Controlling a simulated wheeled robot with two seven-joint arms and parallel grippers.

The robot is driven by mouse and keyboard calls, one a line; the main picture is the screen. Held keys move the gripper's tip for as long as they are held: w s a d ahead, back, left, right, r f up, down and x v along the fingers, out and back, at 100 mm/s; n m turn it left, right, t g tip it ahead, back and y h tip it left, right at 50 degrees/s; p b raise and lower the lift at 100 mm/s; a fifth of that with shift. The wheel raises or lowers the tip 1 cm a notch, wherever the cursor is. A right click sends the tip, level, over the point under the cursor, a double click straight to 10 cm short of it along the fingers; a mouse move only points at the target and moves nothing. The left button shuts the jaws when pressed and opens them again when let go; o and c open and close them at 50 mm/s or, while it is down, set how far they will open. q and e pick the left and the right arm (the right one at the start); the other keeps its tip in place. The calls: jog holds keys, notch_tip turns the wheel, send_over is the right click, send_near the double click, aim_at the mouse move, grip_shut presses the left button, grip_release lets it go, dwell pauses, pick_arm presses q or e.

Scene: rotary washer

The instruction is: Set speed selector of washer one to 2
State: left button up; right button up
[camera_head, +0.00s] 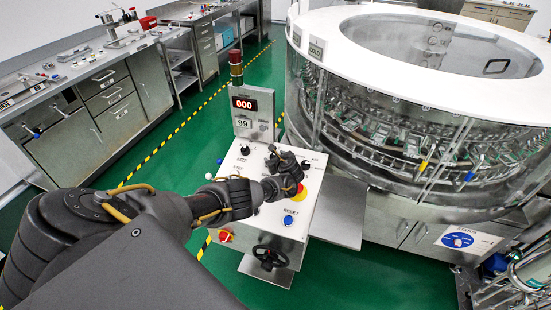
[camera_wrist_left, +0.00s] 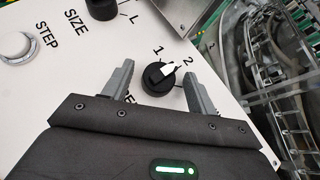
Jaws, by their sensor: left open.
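The speed selector (camera_wrist_left: 158,79) is a round black knob with a white pointer on a white panel, labelled 1 and 2 in the left wrist view. Its pointer slants up and right, toward the 2 side. My left gripper (camera_wrist_left: 158,69) is open, with one finger on each side of the knob. I see gaps between fingers and knob; the right finger is closer. The left finger partly covers the label below the knob. In the head view my left gripper (camera_head: 286,167) is over the control panel (camera_head: 250,220) and hides the selector. My right gripper is not in view.
The SIZE knob (camera_wrist_left: 102,8) and STEP button (camera_wrist_left: 15,47) are left of the selector. A blue RESET button (camera_head: 288,220) and a red-yellow button (camera_head: 299,193) are close to my gripper. A display post (camera_head: 254,115) rises behind the panel; the washer (camera_head: 400,130) stands right.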

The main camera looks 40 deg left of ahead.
pick_arm(q)
jog(key=shift+s+d+r, duration=0.1)
jog(key=shift+d+r, duration=0.1)
jog(key=p+v, duration=0.4)
jog(key=v, duration=0.5)
jog(key=shift+s+d+r, duration=0.15)
jog(key=shift+d, duration=0.1)
jog(key=shift+s+d, duration=0.2)
jog(key=shift+d, duration=0.1)
